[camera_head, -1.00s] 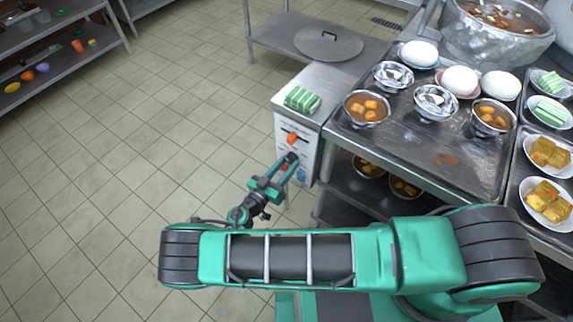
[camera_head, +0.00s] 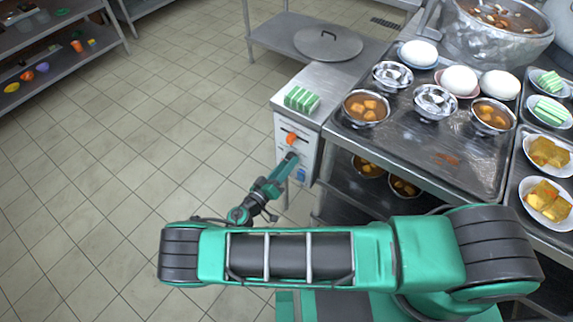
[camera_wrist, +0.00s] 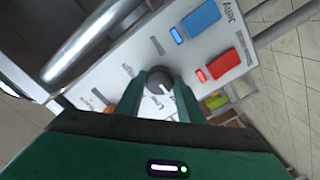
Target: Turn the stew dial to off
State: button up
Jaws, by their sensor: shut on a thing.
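A dark round dial (camera_wrist: 158,80) with a white pointer line sits on the white control panel (camera_wrist: 120,62) in the wrist view. My gripper (camera_wrist: 157,100) has its two green fingers on either side of the dial and is shut on it. In the head view my gripper (camera_head: 288,160) reaches the front of the same panel (camera_head: 283,128), below an orange switch (camera_head: 291,138). The fingers and arm hide the dial there. The small print around the dial is too blurred to read.
A red switch (camera_wrist: 224,64) and a blue switch (camera_wrist: 200,18), each beside a lit lamp, are near the dial. A metal counter (camera_head: 460,165) with bowls and plates stands to the right. The tiled floor (camera_head: 150,130) to the left is clear.

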jog(key=shift+w+a, duration=0.1)
jog(key=shift+a, duration=0.15)
jog(key=o, duration=1.1)
jog(key=shift+c, duration=0.2)
jog(key=shift+d, duration=0.1)
jog(key=v, duration=1.1)
